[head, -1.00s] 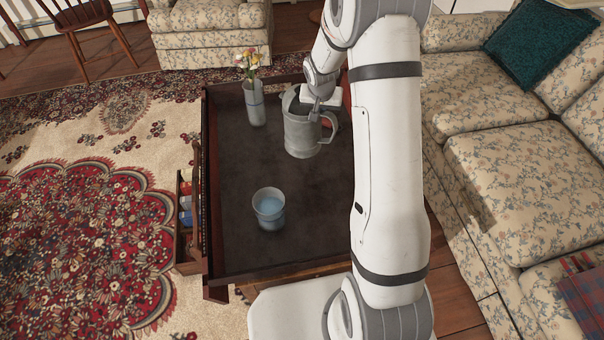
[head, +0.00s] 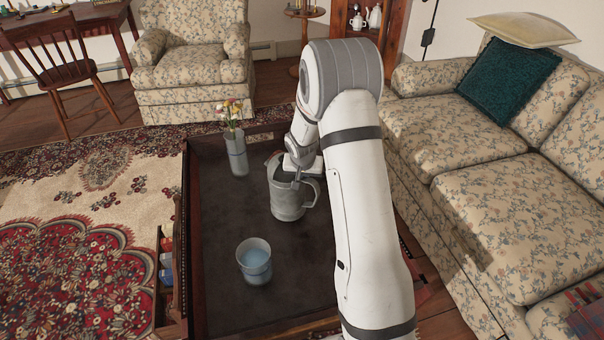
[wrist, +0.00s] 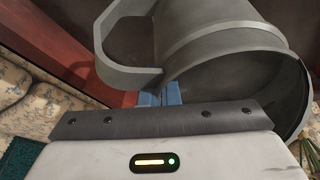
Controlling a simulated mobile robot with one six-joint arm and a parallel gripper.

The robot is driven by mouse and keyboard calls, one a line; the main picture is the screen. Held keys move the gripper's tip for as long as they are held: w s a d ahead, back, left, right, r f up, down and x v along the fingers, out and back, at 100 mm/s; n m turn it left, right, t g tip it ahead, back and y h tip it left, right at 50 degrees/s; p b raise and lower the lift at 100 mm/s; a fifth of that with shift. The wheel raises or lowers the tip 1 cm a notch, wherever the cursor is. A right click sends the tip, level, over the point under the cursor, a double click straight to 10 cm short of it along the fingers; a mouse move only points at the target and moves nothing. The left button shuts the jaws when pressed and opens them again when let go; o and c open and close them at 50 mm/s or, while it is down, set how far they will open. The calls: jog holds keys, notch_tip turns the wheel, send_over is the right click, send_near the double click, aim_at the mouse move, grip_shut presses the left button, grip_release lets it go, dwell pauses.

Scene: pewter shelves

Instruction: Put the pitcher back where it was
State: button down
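The grey pitcher (head: 287,197) is upright at the far middle of the dark table, its handle toward the right. I cannot tell whether its base touches the tabletop. My gripper (head: 297,172) is over its top on the handle side. In the wrist view, the blue fingertips (wrist: 160,97) are close together where the handle meets the rim of the pitcher (wrist: 215,75), and they look shut on it. The exact contact is partly hidden by the gripper body.
On the table (head: 215,285) stand a glass of bluish liquid (head: 254,263), nearer, and a flower vase (head: 236,155), at the far left. The table has raised edges. Clear tabletop lies left of the pitcher. A floral sofa (head: 490,190) is to the right, an armchair (head: 190,70) beyond.

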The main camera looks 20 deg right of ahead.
jog(key=shift+w+f+b, duration=0.1)
jog(key=shift+f+b, duration=0.2)
jog(key=shift+f, duration=1.15)
jog(key=c, duration=1.7)
grip_release()
jog(key=p+v, duration=0.2)
jog(key=v, duration=1)
jog(key=s+a+r+n+g, duration=0.1)
jog(key=s+r+n, duration=0.1)
jog(key=s+r, duration=1.1)
jog(key=s+a+n, duration=0.1)
jog(key=s, duration=0.4)
jog(key=s+a+r+y, duration=0.1)
jog(key=s, duration=0.5)
jog(key=s+a+n+g, duration=0.1)
jog(key=s, duration=0.5)
jog(key=shift+r+n, duration=0.3)
